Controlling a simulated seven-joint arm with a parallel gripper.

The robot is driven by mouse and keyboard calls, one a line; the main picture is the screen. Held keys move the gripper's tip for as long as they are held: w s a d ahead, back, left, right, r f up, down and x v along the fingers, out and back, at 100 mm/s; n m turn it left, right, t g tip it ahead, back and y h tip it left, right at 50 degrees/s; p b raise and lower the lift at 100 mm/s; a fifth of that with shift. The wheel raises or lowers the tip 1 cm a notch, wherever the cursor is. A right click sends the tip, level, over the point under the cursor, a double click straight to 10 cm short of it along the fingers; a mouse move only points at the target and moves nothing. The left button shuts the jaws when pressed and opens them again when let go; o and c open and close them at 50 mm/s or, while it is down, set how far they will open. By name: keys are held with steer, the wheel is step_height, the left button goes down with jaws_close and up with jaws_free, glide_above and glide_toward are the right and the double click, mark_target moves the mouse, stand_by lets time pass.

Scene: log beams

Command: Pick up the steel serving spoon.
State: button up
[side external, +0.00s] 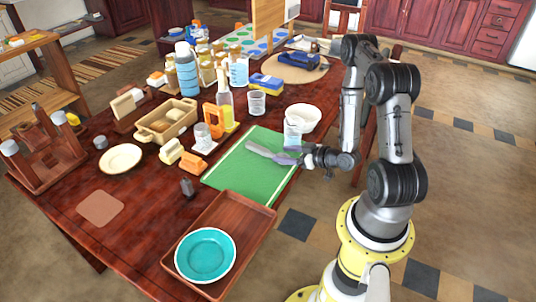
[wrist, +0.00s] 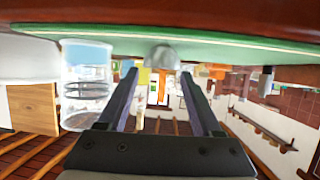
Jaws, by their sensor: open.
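The steel serving spoon (side external: 260,149) appears as a long grey shape low over the green mat (side external: 236,168). In the wrist view a rounded silver part, apparently of the spoon (wrist: 163,58), shows beyond and between the fingertips, close to the mat (wrist: 230,44). My gripper (side external: 283,154) is low over the right side of the mat, its fingers lying nearly level and pointing left toward the spoon. In the wrist view my gripper (wrist: 158,70) has its fingers apart. I cannot tell whether either finger touches the spoon; part of it is hidden.
A clear glass (side external: 293,132) stands right beside my gripper; a glass also shows at left in the wrist view (wrist: 86,85). A white bowl (side external: 303,118) is behind it. A brown tray (side external: 250,218) with a teal bowl (side external: 206,254) lies in front. Bottles and boxes crowd the back.

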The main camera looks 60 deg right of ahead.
mark_target(269, 152)
steer(key=x, duration=0.5)
steer(key=shift+w+f, duration=0.1)
steer(key=shift+w, duration=0.25)
jaws_close()
